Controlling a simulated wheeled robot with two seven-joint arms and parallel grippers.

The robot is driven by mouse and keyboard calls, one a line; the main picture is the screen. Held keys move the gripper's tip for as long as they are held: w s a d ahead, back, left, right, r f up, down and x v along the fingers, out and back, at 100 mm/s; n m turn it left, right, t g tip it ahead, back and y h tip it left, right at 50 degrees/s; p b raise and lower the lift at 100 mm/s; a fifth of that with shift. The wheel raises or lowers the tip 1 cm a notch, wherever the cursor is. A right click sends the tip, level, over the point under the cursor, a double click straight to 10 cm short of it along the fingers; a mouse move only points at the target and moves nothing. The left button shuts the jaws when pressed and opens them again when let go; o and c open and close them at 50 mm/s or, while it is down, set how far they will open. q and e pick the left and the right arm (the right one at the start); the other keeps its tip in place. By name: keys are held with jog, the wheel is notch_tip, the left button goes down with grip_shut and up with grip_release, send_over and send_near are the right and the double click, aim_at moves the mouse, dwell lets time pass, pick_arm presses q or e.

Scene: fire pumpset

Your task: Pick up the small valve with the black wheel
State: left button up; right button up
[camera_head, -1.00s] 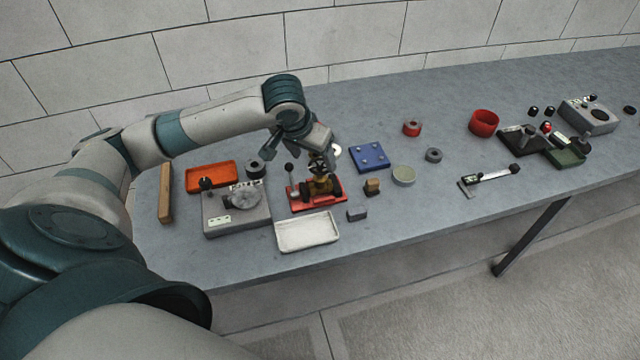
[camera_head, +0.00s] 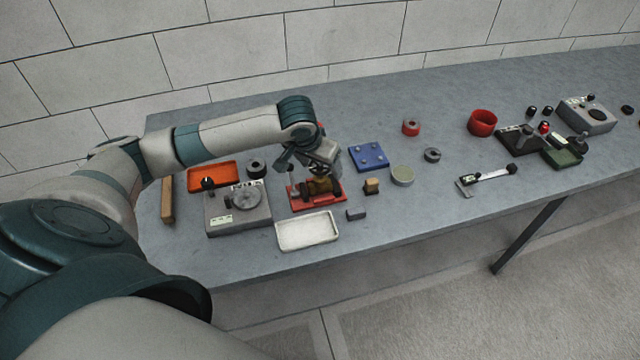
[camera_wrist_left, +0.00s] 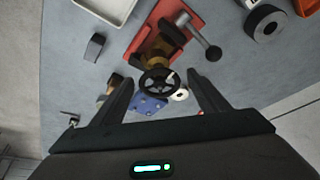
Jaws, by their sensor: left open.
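The small valve has a brass body (camera_wrist_left: 158,52) and a black wheel (camera_wrist_left: 160,83). It sits on a red tray-like base (camera_wrist_left: 186,20) with a lever ending in a dark knob. In the head view the brass body (camera_head: 318,186) shows on the red base (camera_head: 331,199), partly hidden by my gripper. My left gripper (camera_head: 322,168) is open just above the valve. In the left wrist view the black wheel appears between the two fingers of my left gripper (camera_wrist_left: 160,92), with a gap on each side. My right gripper is not in view.
Close by are a white tray (camera_head: 307,231), a grey box with a dial (camera_head: 236,219), an orange tray (camera_head: 222,176), a blue plate (camera_head: 368,156), a wooden block (camera_head: 371,187) and a small grey block (camera_head: 356,214).

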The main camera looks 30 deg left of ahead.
pick_arm(q)
jog(key=shift+c, duration=0.3)
grip_shut()
jog(key=shift+w+r, duration=0.1)
jog(key=shift+r, duration=0.1)
jog(key=shift+r+b, duration=0.3)
jog(key=shift+r, duration=0.25)
notch_tip(320, 180, up, 2)
jog(key=shift+r+b, duration=0.2)
jog(key=shift+b, duration=0.25)
jog(key=w+d+r+b, duration=0.2)
jog(key=w+d+r, duration=0.5)
jog(key=d, duration=0.2)
jog(key=shift+b, duration=0.4)
jog(key=shift+d+r, duration=0.1)
